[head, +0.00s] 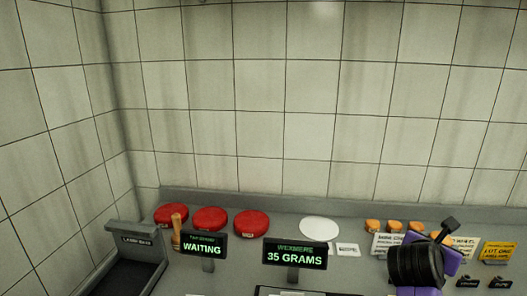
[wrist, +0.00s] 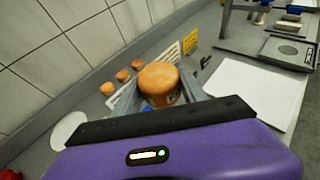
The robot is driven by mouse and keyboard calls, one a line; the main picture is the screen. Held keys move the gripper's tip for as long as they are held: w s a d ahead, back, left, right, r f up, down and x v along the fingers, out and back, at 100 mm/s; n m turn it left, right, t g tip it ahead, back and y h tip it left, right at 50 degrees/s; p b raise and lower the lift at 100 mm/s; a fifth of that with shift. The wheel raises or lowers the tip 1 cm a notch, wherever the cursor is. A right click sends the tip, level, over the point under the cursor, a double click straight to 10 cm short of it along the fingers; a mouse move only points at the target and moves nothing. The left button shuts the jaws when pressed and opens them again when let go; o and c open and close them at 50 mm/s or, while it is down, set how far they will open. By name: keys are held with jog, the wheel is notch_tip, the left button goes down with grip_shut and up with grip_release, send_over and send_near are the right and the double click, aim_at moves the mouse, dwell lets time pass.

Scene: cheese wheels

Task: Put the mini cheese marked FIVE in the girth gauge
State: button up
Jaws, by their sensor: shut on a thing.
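In the wrist view my gripper (wrist: 160,92) is shut on an orange mini cheese (wrist: 159,80), held between its two grey fingers. The marking on this cheese cannot be read. Three more mini cheeses stand in a row by the wall, the nearest to the held one (wrist: 137,64) and the farthest (wrist: 107,88); the head view shows the row too (head: 372,226). In the head view my gripper's fingers and the held cheese are hidden behind my arm.
Three red wheels (head: 210,219) and a white disc (head: 319,229) lie along the back. A display reads WAITING (head: 204,247) and another 35 GRAMS (head: 294,257). A white board (wrist: 258,88) and a grey plate (wrist: 288,52) lie right.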

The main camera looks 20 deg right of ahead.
jog(key=w+a+f+n+t+y, duration=0.2)
jog(key=w+a+f+n, duration=0.1)
jog(key=a, duration=0.7)
jog(key=w+a+f+n+t+y+b, duration=0.1)
jog(key=w+a+f+n+t+y, duration=0.1)
jog(key=a, duration=0.8)
jog(key=w+a+f+n+t+y, duration=0.2)
jog(key=w+a+f+n+t, duration=0.2)
jog(key=a, duration=0.6)
jog(key=shift+w+a+f+y, duration=0.15)
jog(key=shift+f+y, duration=0.15)
jog(key=shift+f, duration=0.45)
jog(key=a+f, duration=0.1)
jog(key=a, duration=0.2)
jog(key=s+a+f+n+y, duration=0.1)
jog(key=a+f, duration=0.1)
jog(key=a, duration=0.1)
jog(key=s+a+f+n+t+y+b, duration=0.1)
jog(key=a, duration=0.2)
jog(key=shift+s+a+f, duration=0.15)
jog(key=shift+s+f, duration=0.05)
jog(key=shift+a+f, duration=0.1)
jog(key=shift+a, duration=0.3)
